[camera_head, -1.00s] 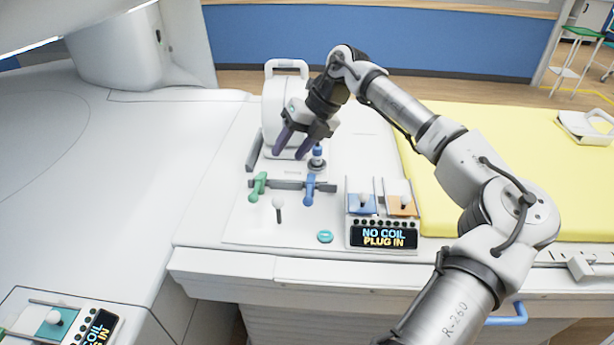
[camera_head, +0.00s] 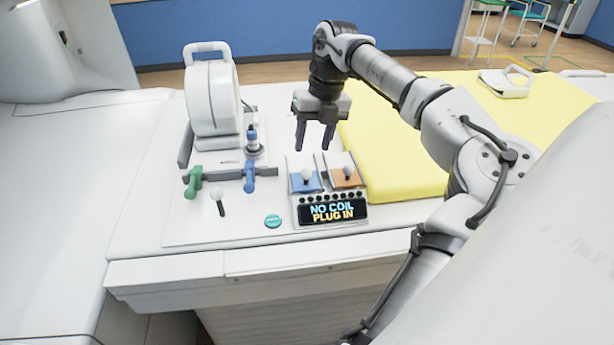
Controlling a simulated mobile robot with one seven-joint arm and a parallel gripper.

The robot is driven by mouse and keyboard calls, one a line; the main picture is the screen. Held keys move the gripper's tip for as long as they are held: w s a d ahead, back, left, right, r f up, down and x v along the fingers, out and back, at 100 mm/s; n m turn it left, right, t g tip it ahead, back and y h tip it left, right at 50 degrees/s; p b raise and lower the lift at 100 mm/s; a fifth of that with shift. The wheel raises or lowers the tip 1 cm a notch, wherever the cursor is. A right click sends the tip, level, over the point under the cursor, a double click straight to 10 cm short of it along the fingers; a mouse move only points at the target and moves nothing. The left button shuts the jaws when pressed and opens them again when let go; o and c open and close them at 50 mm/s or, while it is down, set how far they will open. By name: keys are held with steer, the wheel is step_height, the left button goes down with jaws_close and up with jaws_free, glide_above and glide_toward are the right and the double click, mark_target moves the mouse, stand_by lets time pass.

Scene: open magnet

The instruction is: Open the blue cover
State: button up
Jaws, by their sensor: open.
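The blue cover (camera_head: 304,187) is a small flat blue flap with a pale round knob on it. It lies on the left half of a white control box (camera_head: 331,227) whose display reads "NO COIL PLUG IN". It looks shut. An orange cover (camera_head: 346,181) with a similar knob sits just right of it. My gripper (camera_head: 314,149) is above and slightly behind the box, fingers pointing down, open and empty. It is apart from the blue cover. Nothing hides the blue cover.
Left of the box are a blue lever (camera_head: 249,177), a green lever (camera_head: 193,182), a small joystick (camera_head: 219,203) and a teal button (camera_head: 273,221). A white coil device (camera_head: 213,98) stands behind the levers. A yellow pad (camera_head: 395,165) lies to the right.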

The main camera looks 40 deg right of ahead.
mark_target(305, 174)
steer(key=f+b, duration=0.1)
steer(key=f, duration=0.1)
steer(key=a+f+b, duration=0.1)
steer(key=f+b, duration=0.1)
steer(key=f, duration=0.1)
steer(key=f+b, duration=0.2)
steer(key=shift+w+a+f, duration=0.2)
steer(key=shift+w, duration=0.05)
steer(key=shift+c, duration=0.3)
jaws_close()
